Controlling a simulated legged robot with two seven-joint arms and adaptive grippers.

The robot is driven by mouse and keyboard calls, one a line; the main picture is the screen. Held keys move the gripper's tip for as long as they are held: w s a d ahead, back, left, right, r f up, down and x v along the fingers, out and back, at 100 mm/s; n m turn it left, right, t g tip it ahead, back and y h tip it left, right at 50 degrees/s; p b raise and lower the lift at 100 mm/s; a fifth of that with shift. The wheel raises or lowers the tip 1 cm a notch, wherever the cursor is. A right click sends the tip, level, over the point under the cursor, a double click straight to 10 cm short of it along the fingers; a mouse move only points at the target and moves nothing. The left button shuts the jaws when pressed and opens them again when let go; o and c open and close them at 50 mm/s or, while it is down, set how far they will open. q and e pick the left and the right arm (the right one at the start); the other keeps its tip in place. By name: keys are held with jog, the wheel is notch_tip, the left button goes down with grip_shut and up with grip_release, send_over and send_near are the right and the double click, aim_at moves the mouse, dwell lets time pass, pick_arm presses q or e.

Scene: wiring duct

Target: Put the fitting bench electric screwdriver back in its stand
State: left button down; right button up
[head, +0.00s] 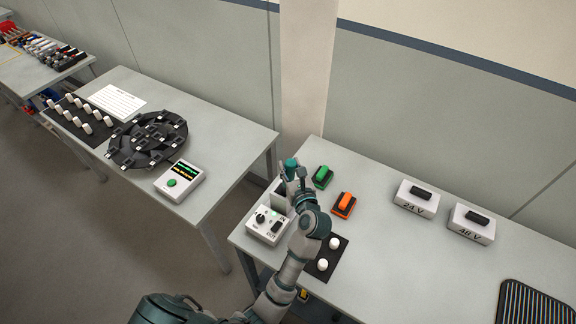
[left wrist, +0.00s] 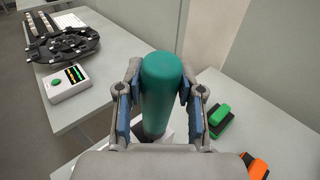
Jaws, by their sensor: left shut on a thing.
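The teal cylindrical screwdriver (left wrist: 163,90) is held in my left gripper (left wrist: 158,98), whose two fingers close on it from both sides in the left wrist view. In the head view its teal top (head: 291,163) shows at the tip of my left gripper (head: 292,172), above the back left part of the right-hand table. A pale block (left wrist: 163,131) shows partly beneath the screwdriver in the left wrist view. It may be the stand; the gripper hides most of it. I cannot tell whether the screwdriver's lower end is inside it. My right gripper is out of view.
Near the gripper are a white control box (head: 267,226), a green device (head: 322,177), an orange device (head: 344,204) and a black mat (head: 325,272) with white knobs. The 24 V (head: 416,199) and 48 V (head: 471,224) boxes stand farther right. Bare tabletop lies between.

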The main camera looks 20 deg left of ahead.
pick_arm(q)
jog(key=c, duration=0.9)
grip_release()
jog(key=shift+d, duration=0.15)
jog(key=shift+o, duration=1.2)
jog(key=shift+w+d, duration=0.1)
jog(key=shift+a, duration=0.3)
jog(key=shift+a+f, duration=0.15)
jog(key=shift+a, duration=0.05)
jog(key=v, duration=0.8)
jog(key=shift+w+d, duration=0.2)
jog(key=shift+d, duration=0.15)
jog(key=shift+a, duration=0.65)
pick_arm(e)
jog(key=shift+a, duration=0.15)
